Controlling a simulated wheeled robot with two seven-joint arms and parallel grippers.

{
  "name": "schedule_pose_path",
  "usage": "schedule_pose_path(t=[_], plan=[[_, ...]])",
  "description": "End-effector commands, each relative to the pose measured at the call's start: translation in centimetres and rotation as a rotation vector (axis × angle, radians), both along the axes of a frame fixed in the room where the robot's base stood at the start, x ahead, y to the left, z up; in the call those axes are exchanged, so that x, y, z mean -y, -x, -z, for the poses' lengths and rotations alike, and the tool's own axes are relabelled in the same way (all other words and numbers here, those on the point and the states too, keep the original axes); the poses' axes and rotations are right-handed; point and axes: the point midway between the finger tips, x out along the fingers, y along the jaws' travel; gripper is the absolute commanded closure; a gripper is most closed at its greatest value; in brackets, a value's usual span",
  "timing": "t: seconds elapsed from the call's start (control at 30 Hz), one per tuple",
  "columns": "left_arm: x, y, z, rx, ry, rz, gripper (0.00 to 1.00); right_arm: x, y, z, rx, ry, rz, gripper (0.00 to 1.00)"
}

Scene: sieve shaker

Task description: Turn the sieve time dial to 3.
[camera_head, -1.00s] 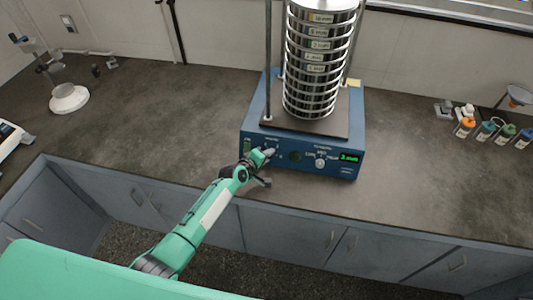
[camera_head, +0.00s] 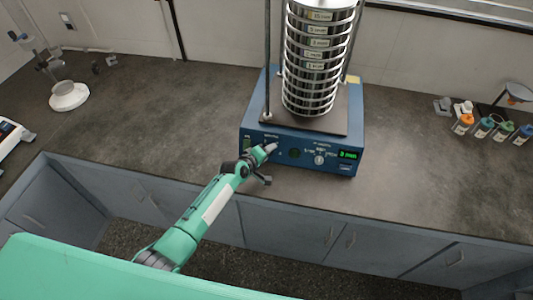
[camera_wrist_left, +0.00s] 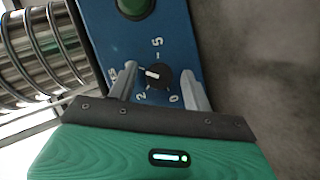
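The blue sieve shaker (camera_head: 252,126) stands on the counter with a tall stack of metal sieves (camera_head: 316,70) on it. In the left wrist view, a black dial (camera_wrist_left: 160,77) with a white pointer mark sits on the blue panel, with printed 0, 2 and 5 around it. The pointer faces left in that view. My left gripper (camera_wrist_left: 158,84) is open, one finger on each side of the dial, with gaps showing. In the head view my left gripper (camera_head: 270,149) is at the panel's left part. The display (camera_head: 348,156) appears to read 3 min. My right gripper is out of view.
Another knob (camera_head: 319,160) is on the panel, right of my left gripper. Several small bottles (camera_head: 484,128) stand at the right, and a white-based stand (camera_head: 69,96) at the left. The counter (camera_head: 165,130) between that stand and the shaker is clear.

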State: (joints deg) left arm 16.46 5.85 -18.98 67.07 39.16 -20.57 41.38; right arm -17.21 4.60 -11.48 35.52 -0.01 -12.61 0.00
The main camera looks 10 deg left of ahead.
Motion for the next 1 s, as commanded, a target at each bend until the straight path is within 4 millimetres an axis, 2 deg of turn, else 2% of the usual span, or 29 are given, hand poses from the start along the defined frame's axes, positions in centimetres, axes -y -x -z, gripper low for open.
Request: schedule_pose_path(t=[0.2,0.37,1.0], plan=[[-0.1,0.0,-0.1,0.001,0.0,-0.001,0.5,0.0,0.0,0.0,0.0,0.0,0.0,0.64],[-0.5,0.9,-0.5,0.001,0.001,-0.001,0.5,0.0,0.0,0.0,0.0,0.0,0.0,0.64],[-4.3,8.8,-4.8,0.001,-0.002,0.0,0.5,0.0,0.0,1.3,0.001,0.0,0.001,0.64]])
